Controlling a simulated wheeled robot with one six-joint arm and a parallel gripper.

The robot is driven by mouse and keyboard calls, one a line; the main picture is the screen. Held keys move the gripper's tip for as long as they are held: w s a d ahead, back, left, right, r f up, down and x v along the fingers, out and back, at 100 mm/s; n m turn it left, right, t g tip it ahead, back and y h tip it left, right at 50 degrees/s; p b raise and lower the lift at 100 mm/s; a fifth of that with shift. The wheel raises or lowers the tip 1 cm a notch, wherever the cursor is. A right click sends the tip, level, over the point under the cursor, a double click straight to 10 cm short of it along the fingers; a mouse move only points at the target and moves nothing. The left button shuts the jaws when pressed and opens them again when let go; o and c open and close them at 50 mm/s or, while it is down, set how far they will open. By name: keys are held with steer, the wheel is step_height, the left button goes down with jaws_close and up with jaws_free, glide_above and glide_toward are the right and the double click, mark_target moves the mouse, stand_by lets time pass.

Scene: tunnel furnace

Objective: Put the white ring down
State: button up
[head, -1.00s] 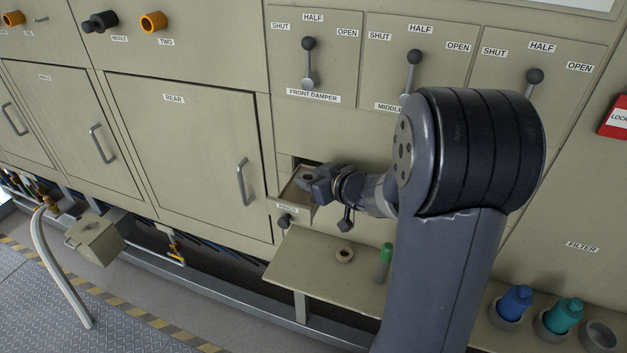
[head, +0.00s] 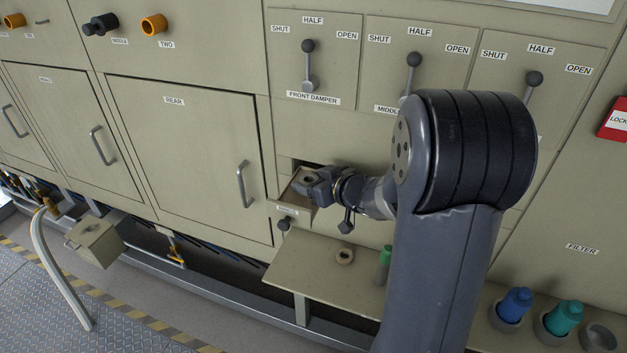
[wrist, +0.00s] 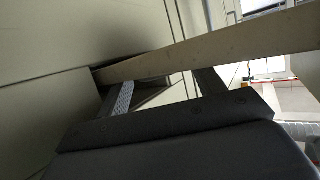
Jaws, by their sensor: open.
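No ring is visible between the fingers there.
The shelf (head: 305,275) also holds a green-topped item (head: 385,258), partly behind my arm. A dark knob (head: 284,224) is left of the shelf's back. Damper levers stand above on the panel. Blue (head: 515,304) and teal (head: 565,318) bottles sit in holders at lower right.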

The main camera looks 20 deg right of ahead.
steer(key=shift+r, duration=0.25)
steer(key=v, duration=1.2)
steer(key=shift+f+p, duration=0.15)
steer(key=shift+p, duration=0.3)
steer(key=shift+c, duration=0.4)
